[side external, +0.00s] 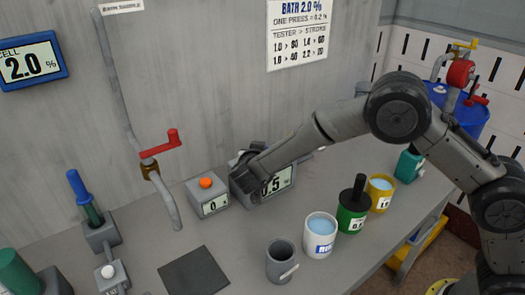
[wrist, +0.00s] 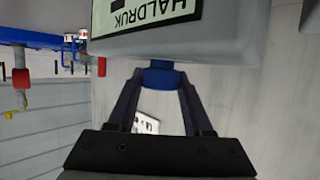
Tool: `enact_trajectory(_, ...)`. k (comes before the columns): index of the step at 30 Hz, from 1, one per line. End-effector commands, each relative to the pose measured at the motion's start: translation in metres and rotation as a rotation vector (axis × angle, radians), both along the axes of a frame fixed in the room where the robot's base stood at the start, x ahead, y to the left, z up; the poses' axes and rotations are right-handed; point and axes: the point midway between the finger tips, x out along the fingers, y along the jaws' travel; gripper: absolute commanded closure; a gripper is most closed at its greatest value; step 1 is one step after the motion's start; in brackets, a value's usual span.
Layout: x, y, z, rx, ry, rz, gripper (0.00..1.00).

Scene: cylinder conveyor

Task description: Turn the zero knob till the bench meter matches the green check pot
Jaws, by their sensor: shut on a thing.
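The bench meter (side external: 278,181) stands on the bench against the back wall, and its display reads about 0.5, partly covered by my gripper. In the wrist view, the meter's grey body (wrist: 220,44) carries a HALDRUK label. The zero knob (wrist: 160,76) is blue and sits between my fingertips. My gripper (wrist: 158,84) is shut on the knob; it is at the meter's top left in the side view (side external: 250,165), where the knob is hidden. The green check pot (side external: 346,226) stands upright on the bench with a black-handled probe (side external: 358,190) in it. The pot's label is too small to read surely.
A white pot (side external: 320,240) of blue liquid, a yellow pot (side external: 381,194) and a grey cup (side external: 280,262) stand nearby. A box with an orange button (side external: 205,183) is left of the meter, reading 0. A red-handled valve (side external: 160,146) hangs further left. A dark mat (side external: 193,272) lies in front.

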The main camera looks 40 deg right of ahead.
Motion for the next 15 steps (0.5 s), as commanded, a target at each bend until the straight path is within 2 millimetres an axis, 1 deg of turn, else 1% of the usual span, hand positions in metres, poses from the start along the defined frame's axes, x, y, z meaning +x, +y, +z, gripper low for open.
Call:
enact_trajectory(14, -0.0003, 0.0003, 0.0002, -0.001, 0.000, -0.020, 1.00)
enact_trajectory(15, -0.0003, 0.0003, 0.0003, -0.001, 0.000, -0.020, 0.48)
